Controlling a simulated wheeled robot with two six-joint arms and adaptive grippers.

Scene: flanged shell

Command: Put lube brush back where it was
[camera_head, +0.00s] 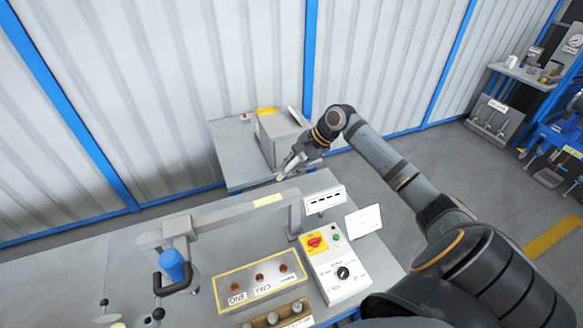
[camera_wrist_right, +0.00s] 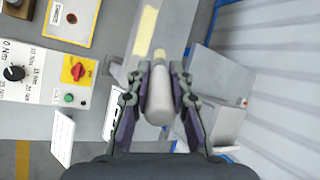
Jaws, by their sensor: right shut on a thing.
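My right gripper (camera_head: 290,167) is at the end of the arm reaching in from the right, above the far end of the workbench. In the right wrist view my right gripper (camera_wrist_right: 160,88) is shut on the lube brush (camera_wrist_right: 160,100), a pale rounded handle between its fingers. A small yellowish tip points away from the gripper. In the head view only a small pale end of the brush (camera_head: 280,177) shows. The brush's former resting place cannot be made out. My left gripper is not in view.
The grey workbench (camera_head: 110,262) holds a control box (camera_head: 336,275) with a red knob, a yellow-edged plate (camera_head: 231,283) and an arm-like fixture (camera_head: 225,215). A white card (camera_head: 363,221) stands at the right edge. Behind is a side table (camera_head: 232,150) with a grey box (camera_head: 277,135).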

